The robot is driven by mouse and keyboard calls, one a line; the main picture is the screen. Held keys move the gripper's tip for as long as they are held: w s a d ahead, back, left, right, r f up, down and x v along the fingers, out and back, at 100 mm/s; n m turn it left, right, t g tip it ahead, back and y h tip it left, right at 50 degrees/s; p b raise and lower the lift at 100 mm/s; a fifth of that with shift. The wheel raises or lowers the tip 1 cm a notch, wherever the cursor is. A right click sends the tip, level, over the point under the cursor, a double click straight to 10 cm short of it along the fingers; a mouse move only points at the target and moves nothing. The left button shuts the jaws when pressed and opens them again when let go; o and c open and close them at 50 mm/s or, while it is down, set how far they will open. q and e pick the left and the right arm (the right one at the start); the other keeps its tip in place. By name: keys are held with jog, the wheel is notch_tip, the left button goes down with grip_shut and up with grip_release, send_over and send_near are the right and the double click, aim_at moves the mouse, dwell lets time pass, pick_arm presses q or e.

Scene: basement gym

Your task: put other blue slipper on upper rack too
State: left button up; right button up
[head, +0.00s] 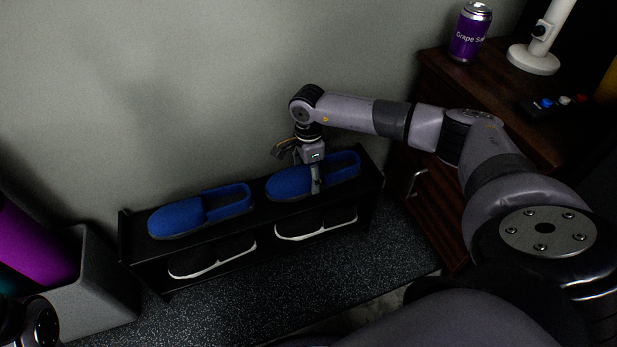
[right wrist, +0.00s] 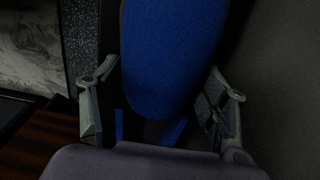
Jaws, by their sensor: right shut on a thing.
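Two blue slippers are at the upper level of a black two-level rack (head: 262,216) against the wall. The left blue slipper (head: 180,217) rests on the upper shelf. The right blue slipper (head: 287,183) is on or just over the right half of that shelf; exact contact is hard to see. My right gripper (head: 312,177) comes down from above and is shut on this right slipper, one finger on its near side. In the right wrist view the blue slipper (right wrist: 168,55) lies between the two fingers. My left gripper is not in view.
Dark shoes with white soles (head: 213,259) (head: 316,224) stand on the lower shelf. A wooden cabinet (head: 440,85) at the right carries a purple can (head: 470,33) and a white stand (head: 534,60). A grey bin (head: 85,300) with a purple roll (head: 32,245) is at left.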

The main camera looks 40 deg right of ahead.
jog(key=shift+f, duration=0.1)
jog(key=shift+f, duration=0.2)
jog(key=o, duration=1.2)
jog(key=shift+o, duration=0.2)
